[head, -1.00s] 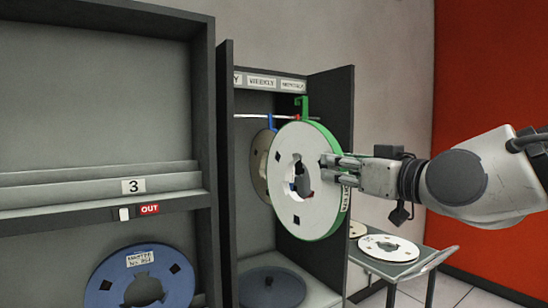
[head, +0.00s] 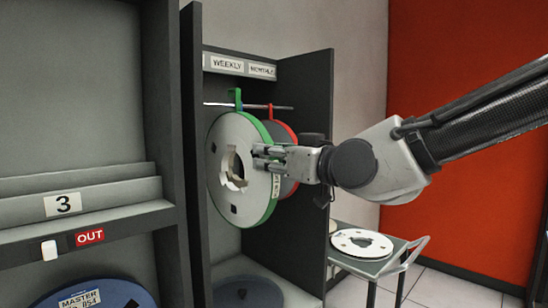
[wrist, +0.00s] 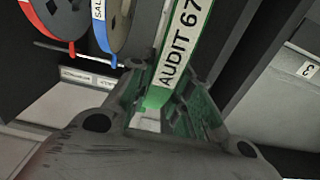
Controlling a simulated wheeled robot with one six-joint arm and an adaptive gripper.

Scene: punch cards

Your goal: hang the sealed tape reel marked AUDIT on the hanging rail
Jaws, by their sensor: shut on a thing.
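The AUDIT reel (head: 225,190) has a white face, a green rim and a green hook (head: 238,98) on top. Its AUDIT label (wrist: 180,50) shows in the wrist view. My gripper (head: 264,158) is shut on the reel's right edge, and in the wrist view its fingers (wrist: 155,105) straddle the green rim. The reel is upright in the open cabinet. Its hook overlaps the hanging rail (head: 262,107) in the head view; I cannot tell whether it bears on it.
A red-rimmed reel (head: 284,133) hangs behind, to the right. A blue-rimmed reel (wrist: 116,20) shows in the wrist view. The cabinet's side walls (head: 318,180) stand close. A dark disc (head: 248,292) lies on the cabinet floor. A cart (head: 385,262) with a reel stands at right.

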